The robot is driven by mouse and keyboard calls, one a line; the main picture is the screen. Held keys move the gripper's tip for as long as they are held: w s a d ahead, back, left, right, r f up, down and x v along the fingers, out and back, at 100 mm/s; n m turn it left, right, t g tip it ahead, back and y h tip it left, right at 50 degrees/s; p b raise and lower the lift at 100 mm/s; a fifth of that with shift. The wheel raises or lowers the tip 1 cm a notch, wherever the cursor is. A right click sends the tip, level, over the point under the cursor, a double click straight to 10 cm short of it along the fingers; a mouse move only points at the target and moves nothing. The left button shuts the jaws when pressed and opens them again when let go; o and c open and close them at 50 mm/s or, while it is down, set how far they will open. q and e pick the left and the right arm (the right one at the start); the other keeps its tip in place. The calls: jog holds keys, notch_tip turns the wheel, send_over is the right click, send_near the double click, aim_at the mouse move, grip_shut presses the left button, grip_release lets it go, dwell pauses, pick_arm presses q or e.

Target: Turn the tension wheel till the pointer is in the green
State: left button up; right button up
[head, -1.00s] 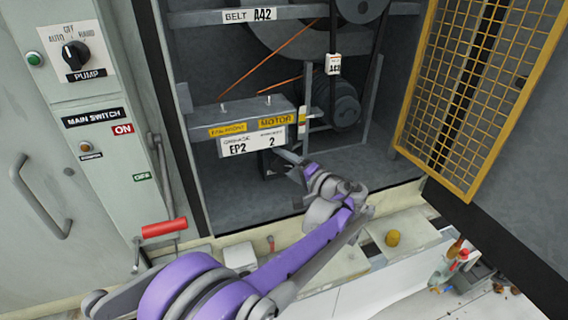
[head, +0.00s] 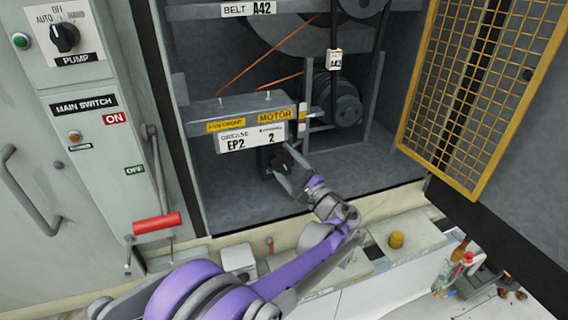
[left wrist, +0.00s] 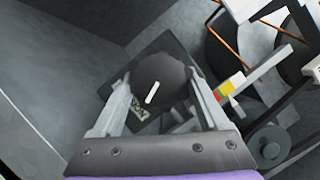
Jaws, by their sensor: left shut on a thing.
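The tension wheel is a dark round knob (left wrist: 162,80) with a white mark on its face, in the middle of the left wrist view. My left gripper (left wrist: 160,95) has its two fingers on either side of the wheel and is shut on it. In the head view the left gripper (head: 282,163) reaches under the motor label, and the wheel is mostly hidden by it. A small coloured scale (left wrist: 226,90) with red, yellow and green stands right of the wheel. It also shows in the head view (head: 302,115). I cannot make out the pointer's place on it. My right gripper is not in view.
A yellow mesh door (head: 480,90) stands open at the right. The main switch lever with its red handle (head: 157,223) is at the left. Belts and a pulley (head: 338,98) lie behind the wheel. A ledge with a yellow knob (head: 396,240) runs along the front.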

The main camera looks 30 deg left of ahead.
pick_arm(q)
jog(key=shift+m+t, duration=0.3)
jog(key=shift+m, duration=0.4)
jog(key=o, duration=1.3)
jog(key=shift+c, duration=0.2)
jog(key=shift+d, duration=0.1)
jog(key=v, duration=1)
jog(key=shift+s+d+f, duration=0.15)
jog(key=shift+d+f, duration=0.1)
jog(key=shift+d, duration=0.05)
